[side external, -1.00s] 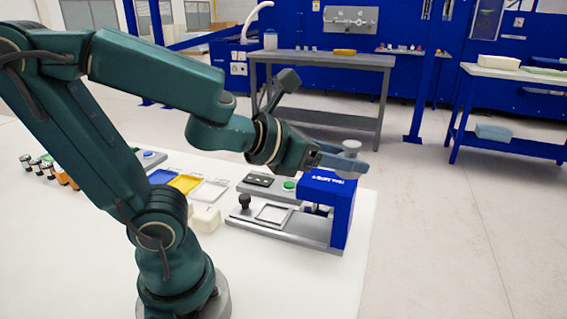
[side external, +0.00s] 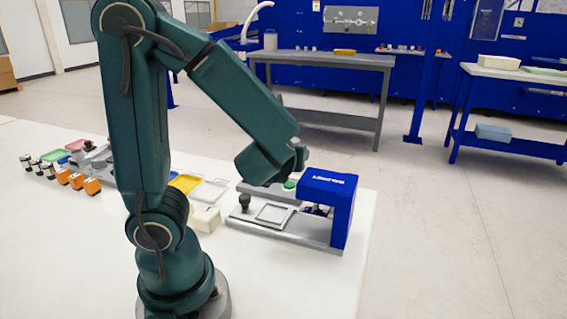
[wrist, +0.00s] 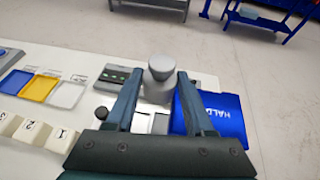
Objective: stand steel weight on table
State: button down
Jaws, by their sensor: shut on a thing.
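The steel weight (wrist: 161,67) is a grey round piece with a wider knob-like top. In the wrist view my gripper (wrist: 157,78) is shut on it, one finger on each side, and the weight looks upright. The weight appears held over the grey base plate, left of the blue press; its lower end and its height cannot be judged. The white table (side external: 75,250) carries the equipment.
The blue press (side external: 328,190) stands close by at the table's right end, with a square frame (side external: 274,214) and a black knob (side external: 244,202) on its base. Trays (wrist: 42,86) and numbered white blocks (wrist: 30,130) lie to the left. The table's front is clear.

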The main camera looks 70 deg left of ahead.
aim_at(273, 218)
jog(key=s+f, duration=0.1)
jog(key=s+a+f+n+g+y, duration=0.1)
jog(key=s+a+f+n+g, duration=0.1)
jog(key=f, duration=0.1)
jog(key=shift+s+a+y, duration=0.15)
jog(key=shift+a+y, duration=0.05)
jog(key=shift+y, duration=0.1)
jog(key=shift+f, duration=0.15)
jog(key=shift+f, duration=4.65)
jog(key=shift+f, duration=0.1)
jog(key=shift+c, duration=1.4)
grip_release()
jog(key=shift+f+g, duration=0.15)
jog(key=shift+g, duration=0.15)
jog(key=v, duration=0.4)
jog(key=shift+s+d+r, duration=0.25)
jog(key=shift+d, duration=0.25)
jog(key=shift+c, duration=0.3)
